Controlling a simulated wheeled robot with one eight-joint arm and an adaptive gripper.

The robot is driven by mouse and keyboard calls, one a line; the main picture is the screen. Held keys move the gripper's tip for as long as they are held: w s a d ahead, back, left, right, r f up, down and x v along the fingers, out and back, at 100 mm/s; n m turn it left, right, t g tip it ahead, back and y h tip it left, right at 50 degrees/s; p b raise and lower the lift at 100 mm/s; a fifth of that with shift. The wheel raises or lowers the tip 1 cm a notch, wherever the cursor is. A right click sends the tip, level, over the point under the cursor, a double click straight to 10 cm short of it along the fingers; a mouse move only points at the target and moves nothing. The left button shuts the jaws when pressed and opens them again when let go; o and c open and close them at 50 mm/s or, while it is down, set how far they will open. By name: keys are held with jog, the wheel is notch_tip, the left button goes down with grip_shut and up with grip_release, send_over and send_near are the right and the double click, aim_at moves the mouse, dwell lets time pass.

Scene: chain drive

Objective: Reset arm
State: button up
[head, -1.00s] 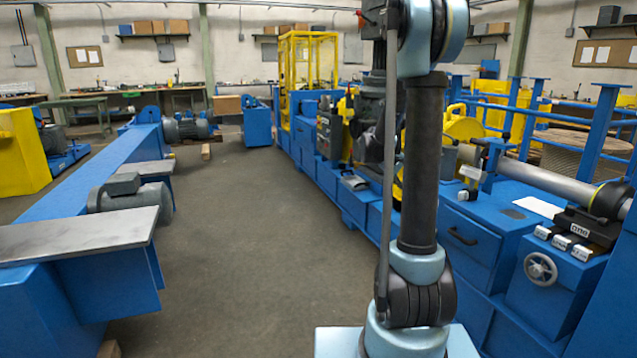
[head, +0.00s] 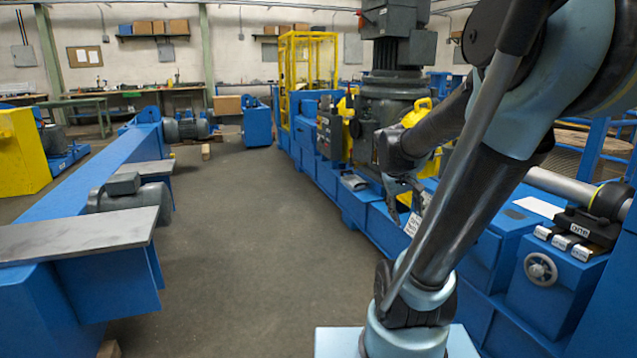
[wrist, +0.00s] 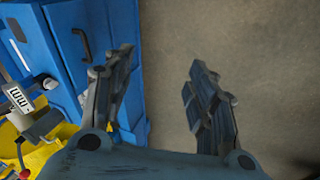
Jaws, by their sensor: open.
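My arm rises from my base and is folded over to the left in the head view. My gripper (head: 402,193) hangs in front of the blue machine bench (head: 318,172), partly behind my own arm.
In the wrist view a blue cabinet (wrist: 95,25) with a dark handle is left of the fingers, and a yellow part (wrist: 40,140) is at lower left. A long blue frame (head: 95,190) stands at left in the head view. The aisle floor (head: 250,250) is clear.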

jog(key=s+a+f+y, duration=0.2)
jog(key=s+a+f, duration=0.1)
jog(key=s, duration=0.4)
jog(key=s+a+f+m+y, duration=0.1)
jog(key=s+a+f, duration=0.3)
jog(key=s, duration=0.3)
jog(key=shift+s+a+f+m+y, duration=0.2)
jog(key=shift+s+a+m+y, duration=0.1)
jog(key=shift+s+y, duration=0.1)
